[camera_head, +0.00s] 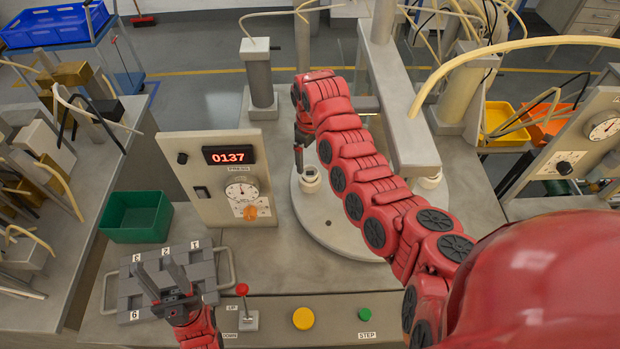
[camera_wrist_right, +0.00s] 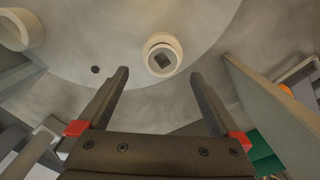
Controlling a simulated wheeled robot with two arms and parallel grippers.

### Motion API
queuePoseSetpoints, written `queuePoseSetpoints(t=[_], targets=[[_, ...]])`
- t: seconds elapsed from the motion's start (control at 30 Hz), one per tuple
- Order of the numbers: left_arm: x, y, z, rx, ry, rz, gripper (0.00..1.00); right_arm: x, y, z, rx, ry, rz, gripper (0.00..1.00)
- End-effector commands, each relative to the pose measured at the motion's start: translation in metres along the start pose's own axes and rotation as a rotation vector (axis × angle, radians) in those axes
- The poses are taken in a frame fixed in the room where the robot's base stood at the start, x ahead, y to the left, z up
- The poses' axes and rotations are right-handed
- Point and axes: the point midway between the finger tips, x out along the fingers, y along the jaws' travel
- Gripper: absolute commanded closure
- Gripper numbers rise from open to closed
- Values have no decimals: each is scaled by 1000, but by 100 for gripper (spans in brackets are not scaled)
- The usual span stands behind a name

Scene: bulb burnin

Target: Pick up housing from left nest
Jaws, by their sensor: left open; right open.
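A round white piece (camera_head: 310,180) sits on the left side of the pale turntable (camera_head: 340,232). I cannot tell whether it is the nest alone or a housing in it. In the right wrist view, a white ring (camera_wrist_right: 151,50) with a dark square centre lies just beyond my fingertips. My right gripper (camera_head: 301,168) points down at the white piece in the head view. It also shows in the right wrist view (camera_wrist_right: 159,76), open and empty, with the ring past the gap between its fingers. My left gripper (camera_head: 160,272) is open and empty over the grey numbered tray (camera_head: 130,287).
A control panel (camera_head: 215,180) reading 0137 stands left of the turntable. A green bin (camera_head: 137,217) is beyond the tray. A grey beam (camera_head: 402,125) overhangs the turntable. A red-knobbed lever (camera_head: 243,306), yellow button (camera_head: 303,318) and green button (camera_head: 365,314) line the front.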

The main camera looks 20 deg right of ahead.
Motion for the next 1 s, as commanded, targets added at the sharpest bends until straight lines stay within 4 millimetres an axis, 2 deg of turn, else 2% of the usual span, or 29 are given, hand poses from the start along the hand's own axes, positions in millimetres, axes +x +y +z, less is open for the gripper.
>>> queuePoseSetpoints(t=[0.13,0.23,0.33,0.6,1.0], targets=[[2,0,0,0,0,0,53,14,-2,2,0,-3,-2,0],[0,0,0,0,0,0,53,31,-4,3,-1,-4,-4,0],[-10,0,2,0,0,0,53,49,-4,3,0,-3,-1,0],[-9,0,2,0,0,0,53,51,-3,2,1,1,0,2],[-9,0,2,0,0,0,53,51,-3,2,0,0,0,74]])
